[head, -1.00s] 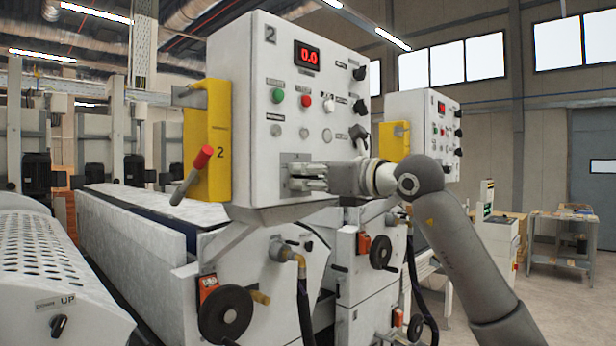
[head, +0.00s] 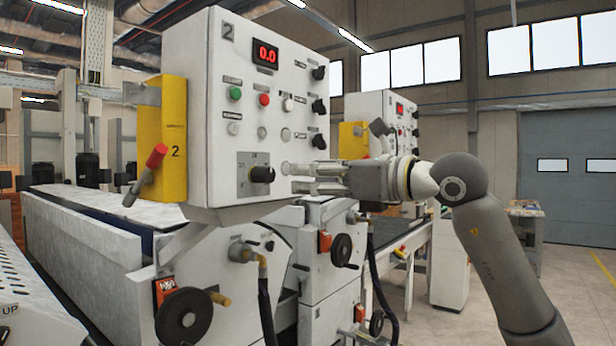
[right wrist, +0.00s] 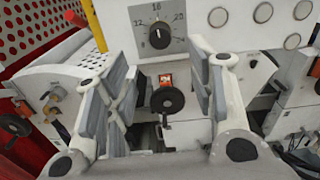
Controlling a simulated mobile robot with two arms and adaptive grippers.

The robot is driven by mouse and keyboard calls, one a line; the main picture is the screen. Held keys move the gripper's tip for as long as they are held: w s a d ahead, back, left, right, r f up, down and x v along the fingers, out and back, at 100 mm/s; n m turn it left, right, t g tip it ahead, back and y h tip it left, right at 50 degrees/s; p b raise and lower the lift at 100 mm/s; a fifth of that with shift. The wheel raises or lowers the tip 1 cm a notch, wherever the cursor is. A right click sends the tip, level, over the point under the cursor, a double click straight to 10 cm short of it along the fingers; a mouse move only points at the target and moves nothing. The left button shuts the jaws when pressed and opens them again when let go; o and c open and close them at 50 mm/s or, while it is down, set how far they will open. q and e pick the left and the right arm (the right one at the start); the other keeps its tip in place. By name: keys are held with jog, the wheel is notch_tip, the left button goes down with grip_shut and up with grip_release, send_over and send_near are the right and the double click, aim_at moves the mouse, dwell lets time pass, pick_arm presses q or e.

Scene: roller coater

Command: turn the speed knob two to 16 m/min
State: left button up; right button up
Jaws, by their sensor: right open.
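The speed knob two (head: 262,174) is a small black dial knob on a grey scale plate (head: 245,165), low on the white control box marked 2 (head: 200,110). In the right wrist view the knob (right wrist: 160,37) shows at top centre, with 16 above it and 20 to its right. I cannot tell its pointer's setting for certain. The red display (head: 265,53) reads 0.0. My right gripper (head: 292,178) is open and empty, just right of the knob in the head view and apart from it. In the right wrist view its fingers (right wrist: 161,62) spread below the knob. My left gripper is out of view.
Several buttons and black knobs (head: 319,106) sit above on the box. A yellow bracket with a red-handled lever (head: 155,158) is on its left side. Handwheels (head: 184,315) stand out below. A second control box (head: 385,115) stands behind my right gripper.

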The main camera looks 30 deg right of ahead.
aim_at(271, 175)
jog(key=shift+n, duration=0.3)
jog(key=b+x, duration=0.1)
jog(key=x, duration=0.8)
jog(key=shift+w+a+r, duration=0.1)
jog(key=shift+w, duration=0.1)
jog(key=shift+w+a, duration=0.15)
jog(key=shift+w, duration=0.3)
